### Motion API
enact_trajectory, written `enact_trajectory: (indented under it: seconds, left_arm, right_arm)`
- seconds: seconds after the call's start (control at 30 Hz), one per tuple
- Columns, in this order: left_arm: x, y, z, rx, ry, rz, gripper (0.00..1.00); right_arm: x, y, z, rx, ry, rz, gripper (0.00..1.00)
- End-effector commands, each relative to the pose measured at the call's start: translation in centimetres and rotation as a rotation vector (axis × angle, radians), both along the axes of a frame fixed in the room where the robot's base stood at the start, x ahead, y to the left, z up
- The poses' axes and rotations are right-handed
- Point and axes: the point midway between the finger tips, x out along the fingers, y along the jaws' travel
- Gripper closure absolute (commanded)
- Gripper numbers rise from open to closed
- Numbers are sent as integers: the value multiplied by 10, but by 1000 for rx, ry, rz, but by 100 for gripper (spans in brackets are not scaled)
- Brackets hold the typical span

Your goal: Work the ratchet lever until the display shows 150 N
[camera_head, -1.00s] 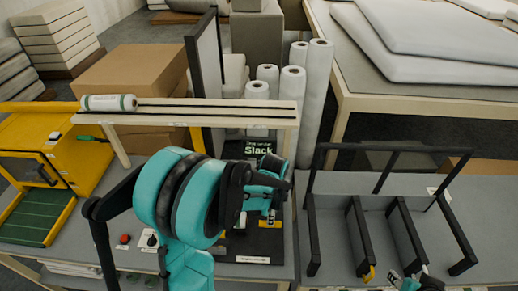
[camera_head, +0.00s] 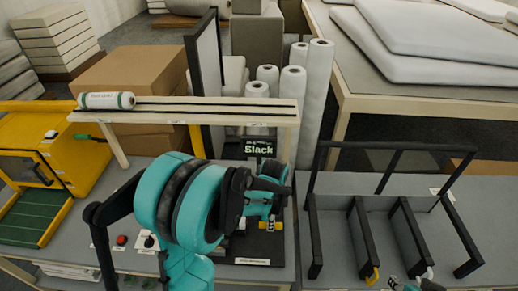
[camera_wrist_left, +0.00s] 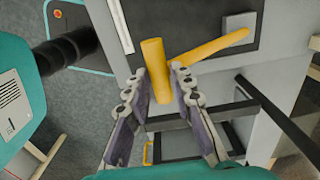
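The display (camera_head: 259,147) stands behind my left arm and reads "Slack"; smaller text above it is unclear. The yellow ratchet lever (camera_head: 271,226) shows only in part below my left gripper (camera_head: 268,208). In the left wrist view the lever (camera_wrist_left: 210,47) is a yellow bar with a thick round handle (camera_wrist_left: 154,65). The handle's end lies between the two fingers of my left gripper (camera_wrist_left: 163,95), nearer the left finger. The fingers stand apart, with a gap at the right finger. My right gripper (camera_head: 418,284) is cut off at the bottom edge.
A black divider rack (camera_head: 362,237) stands right of the lever. A white roll (camera_head: 106,100) lies on the wooden beam (camera_head: 190,112) above the bench. White rolls (camera_head: 318,95) stand behind.

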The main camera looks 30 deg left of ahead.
Motion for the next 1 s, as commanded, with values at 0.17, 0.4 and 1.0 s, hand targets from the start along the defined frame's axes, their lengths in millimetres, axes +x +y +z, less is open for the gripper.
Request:
enact_trajectory:
  seconds: [0.17, 0.4, 1.0]
  left_arm:
    - [-3, -1, -7, 0, 0, 0, 78]
    - [-8, -4, -21, 0, 0, -1, 78]
    - [-22, -10, -54, 0, 0, 0, 78]
  right_arm:
    - [0, 0, -7, 0, 0, 0, 60]
    - [0, 0, -19, 0, 0, 0, 60]
    - [0, 0, -49, 0, 0, 0, 60]
